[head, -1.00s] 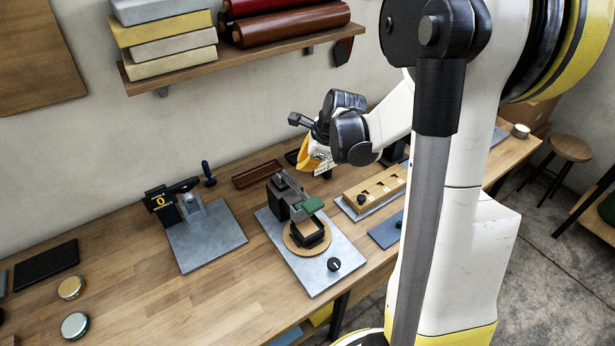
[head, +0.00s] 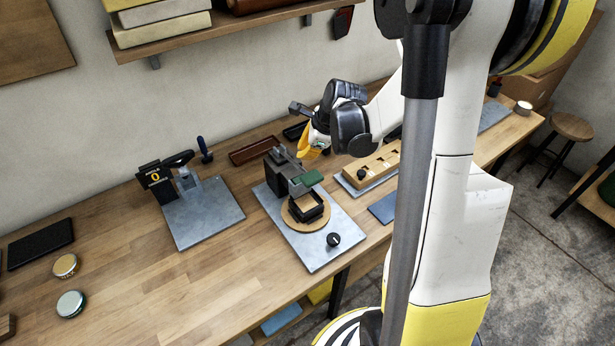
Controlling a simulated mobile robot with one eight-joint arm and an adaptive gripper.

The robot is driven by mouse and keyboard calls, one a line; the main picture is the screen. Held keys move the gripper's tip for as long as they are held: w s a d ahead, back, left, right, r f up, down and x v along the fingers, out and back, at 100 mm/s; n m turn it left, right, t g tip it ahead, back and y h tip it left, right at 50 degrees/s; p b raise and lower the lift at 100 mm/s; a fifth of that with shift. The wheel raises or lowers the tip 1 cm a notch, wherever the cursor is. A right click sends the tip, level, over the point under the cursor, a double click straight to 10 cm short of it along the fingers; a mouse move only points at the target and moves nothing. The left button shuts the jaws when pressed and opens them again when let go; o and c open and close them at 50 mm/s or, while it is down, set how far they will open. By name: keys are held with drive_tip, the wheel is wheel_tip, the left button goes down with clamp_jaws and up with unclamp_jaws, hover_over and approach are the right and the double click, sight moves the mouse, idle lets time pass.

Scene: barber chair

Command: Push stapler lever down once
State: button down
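A counter device with a black top arm (head: 178,160) and a "0" display (head: 155,177) stands on a grey metal plate (head: 203,218) at the left. It looks like the stapler with its lever, but I cannot be certain. The top arm is raised, with a gap under it. My gripper (head: 311,147), black with yellow at its end, hangs to the right of this device. It is above the back of the bench, apart from the arm. Its fingertips are small and partly hidden, so their opening is unclear.
A press-like fixture with a green pad (head: 306,181) stands on a plate (head: 318,247) mid-bench. A shelf (head: 225,30) overhangs the back.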

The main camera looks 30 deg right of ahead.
sight(305, 171)
drive_tip(key=shift+s+f+b, duration=0.15)
drive_tip(key=shift+f+b, duration=0.4)
drive_tip(key=shift+f, duration=0.25)
drive_tip(key=shift+s+f+b, duration=0.15)
drive_tip(key=shift+f+b, duration=0.4)
drive_tip(key=shift+f, duration=0.25)
drive_tip(key=shift+f, duration=0.1)
drive_tip(key=shift+f+b, duration=0.3)
drive_tip(key=shift+b, duration=0.15)
drive_tip(key=shift+s+f+b, duration=0.15)
drive_tip(key=shift+f+b, duration=0.6)
drive_tip(key=shift+f, duration=0.05)
drive_tip(key=shift+s+f+b, duration=0.15)
drive_tip(key=shift+f+b, duration=0.6)
idle(1.3)
drive_tip(key=shift+r, duration=0.1)
idle(0.5)
drive_tip(key=shift+w+r+p, duration=0.15)
drive_tip(key=shift+r+p, duration=0.5)
drive_tip(key=shift+r, duration=0.3)
drive_tip(key=shift+w+r+p, duration=0.15)
drive_tip(key=shift+r+p, duration=0.5)
drive_tip(key=shift+r, duration=0.3)
drive_tip(key=shift+w+r+p, duration=0.25)
drive_tip(key=shift+r+p, duration=0.6)
drive_tip(key=shift+r, duration=0.4)
drive_tip(key=shift+w+r+p, duration=0.2)
drive_tip(key=shift+r+p, duration=0.65)
drive_tip(key=shift+r, duration=0.35)
